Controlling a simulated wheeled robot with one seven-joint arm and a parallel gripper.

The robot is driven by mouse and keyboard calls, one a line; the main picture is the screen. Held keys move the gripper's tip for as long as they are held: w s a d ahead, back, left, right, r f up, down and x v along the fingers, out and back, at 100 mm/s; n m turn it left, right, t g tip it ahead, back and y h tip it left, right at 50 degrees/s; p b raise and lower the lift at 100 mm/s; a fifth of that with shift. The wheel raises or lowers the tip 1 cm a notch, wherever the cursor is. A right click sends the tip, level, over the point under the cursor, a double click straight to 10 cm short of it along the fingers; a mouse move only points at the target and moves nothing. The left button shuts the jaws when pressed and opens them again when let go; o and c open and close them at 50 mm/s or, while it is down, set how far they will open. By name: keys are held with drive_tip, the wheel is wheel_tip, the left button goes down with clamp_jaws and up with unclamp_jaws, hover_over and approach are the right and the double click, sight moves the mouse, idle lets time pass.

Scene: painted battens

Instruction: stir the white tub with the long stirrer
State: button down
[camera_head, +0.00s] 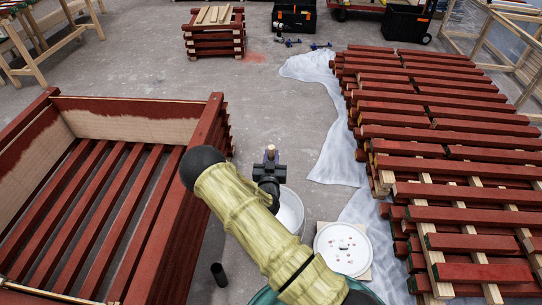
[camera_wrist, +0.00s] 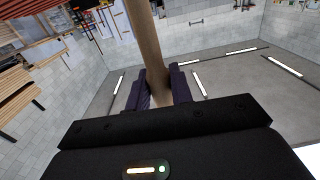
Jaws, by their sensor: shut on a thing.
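My gripper (camera_head: 270,165) is shut on the long stirrer (camera_head: 271,148), a pale wooden stick whose tip shows just above the fingers. In the wrist view the stirrer (camera_wrist: 144,40) runs up and away between the dark fingers of my gripper (camera_wrist: 159,88). The white tub (camera_head: 291,212) stands on the floor, just below and right of my gripper in the head view. My yellow-sleeved arm and wrist cover its left side. The stirrer's lower end is hidden, so I cannot tell whether it is inside the tub.
A white lid with red spots (camera_head: 342,246) lies right of the tub. A small dark cylinder (camera_head: 219,275) stands at lower left. A red slatted crate (camera_head: 207,150) fills the left. Red battens (camera_head: 440,130) on racks fill the right, beside plastic sheeting (camera_head: 338,150).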

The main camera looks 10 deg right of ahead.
wheel_tip(320, 180, down, 19)
drive_tip(key=b, duration=1.3)
drive_tip(key=shift+b, duration=0.35)
idle(0.6)
drive_tip(key=shift+f, duration=0.1)
idle(0.3)
